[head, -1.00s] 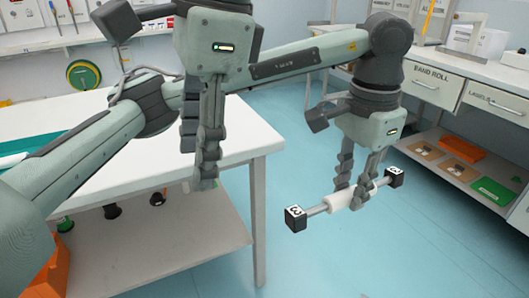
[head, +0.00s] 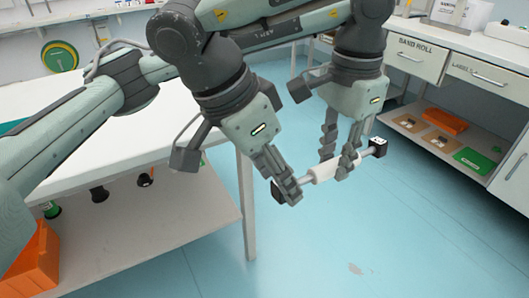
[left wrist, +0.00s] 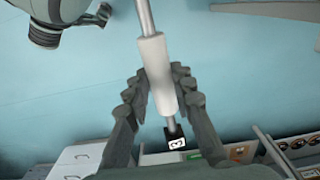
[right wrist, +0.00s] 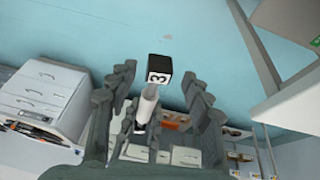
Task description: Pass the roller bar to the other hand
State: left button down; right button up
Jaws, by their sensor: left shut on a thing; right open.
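The roller bar (head: 322,170) has a white sleeve, metal rods and black end blocks marked with white figures. My left gripper (head: 337,162), on the right of the head view, is shut on the sleeve; its fingers flank the white sleeve (left wrist: 160,75) in the left wrist view. My right gripper (head: 282,185) is open at the bar's left end and partly hides that end block. In the right wrist view, the end block (right wrist: 159,69) sits between the spread fingers of the right gripper (right wrist: 158,82). Contact there cannot be told.
A white table (head: 200,146) with a lower shelf stands at the left, an orange bin (head: 35,262) at its front. A drawer bench (head: 440,62) stands at the right, with orange and green items on its lower shelf. The blue floor (head: 370,240) below the bar is clear.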

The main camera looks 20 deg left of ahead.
jog(key=shift+x, duration=0.85)
grip_shut()
pick_arm(q)
jog(key=c, duration=1.2)
grip_release()
pick_arm(e)
jog(key=shift+r, duration=0.1)
